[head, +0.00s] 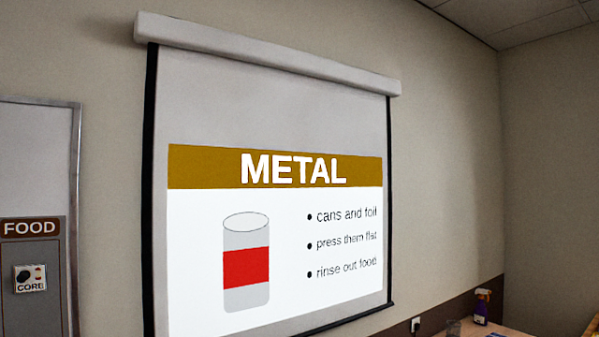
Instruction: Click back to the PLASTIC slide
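The projection screen (270,95) hangs on the wall in the middle of the head view. The slide on it (290,215) has a brown band headed METAL. Below are a grey can with a red label and three lines of text: cans and foil, press them flat, rinse out food. The PLASTIC slide is not showing. I see no clicker that I can make out. Neither of my grippers is in view.
A board or panel (35,150) with a FOOD sign (31,228) and a CORE picture card (30,278) is at the left.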

